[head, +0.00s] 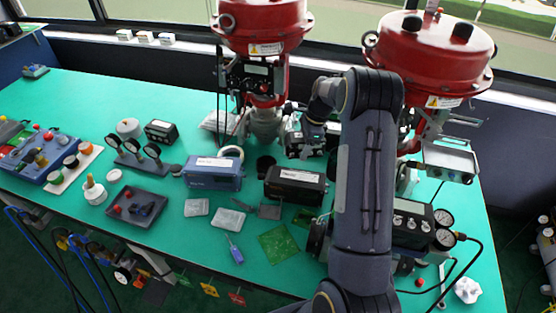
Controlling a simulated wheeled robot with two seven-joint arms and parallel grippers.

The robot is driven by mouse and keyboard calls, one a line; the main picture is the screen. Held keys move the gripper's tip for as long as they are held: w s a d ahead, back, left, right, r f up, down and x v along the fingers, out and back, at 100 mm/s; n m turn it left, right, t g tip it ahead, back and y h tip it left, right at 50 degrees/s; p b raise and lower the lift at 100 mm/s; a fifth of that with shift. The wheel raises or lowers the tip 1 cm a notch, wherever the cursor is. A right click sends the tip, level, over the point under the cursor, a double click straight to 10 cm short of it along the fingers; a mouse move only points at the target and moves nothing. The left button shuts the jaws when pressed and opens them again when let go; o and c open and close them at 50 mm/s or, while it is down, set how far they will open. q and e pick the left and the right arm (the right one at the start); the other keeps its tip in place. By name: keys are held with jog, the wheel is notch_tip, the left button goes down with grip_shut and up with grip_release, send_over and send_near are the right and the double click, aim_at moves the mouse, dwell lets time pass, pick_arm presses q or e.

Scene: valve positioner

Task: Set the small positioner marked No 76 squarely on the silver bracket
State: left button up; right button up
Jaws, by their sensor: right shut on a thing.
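My right gripper (304,146) is in front of the left red valve actuator, above the back part of the green table. It is shut on a small device (293,126) that the gripper partly hides; I cannot read a mark on it. A silver bracket (450,160) sticks out below the right red actuator, to the right of my right arm and apart from the gripper. On the table lie a blue box (213,173), a black box (295,186) and a smaller black box (161,132); their labels are too small to read. My left gripper is not in view.
Two red actuators (264,25) (430,50) stand at the back. A black unit with gauges (410,225) is right of my arm. A dark tray (137,207), a green circuit board (278,244) and a screwdriver (234,250) lie in front.

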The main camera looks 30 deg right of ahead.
aim_at(301, 164)
notch_tip(301, 164, down, 8)
jog(key=shift+a+f+p, duration=0.1)
jog(key=shift+p, duration=0.6)
jog(key=shift+f, duration=0.15)
jog(key=shift+f, duration=0.1)
jog(key=o, duration=1.5)
jog(key=shift+s, duration=0.1)
jog(key=shift+o, duration=0.2)
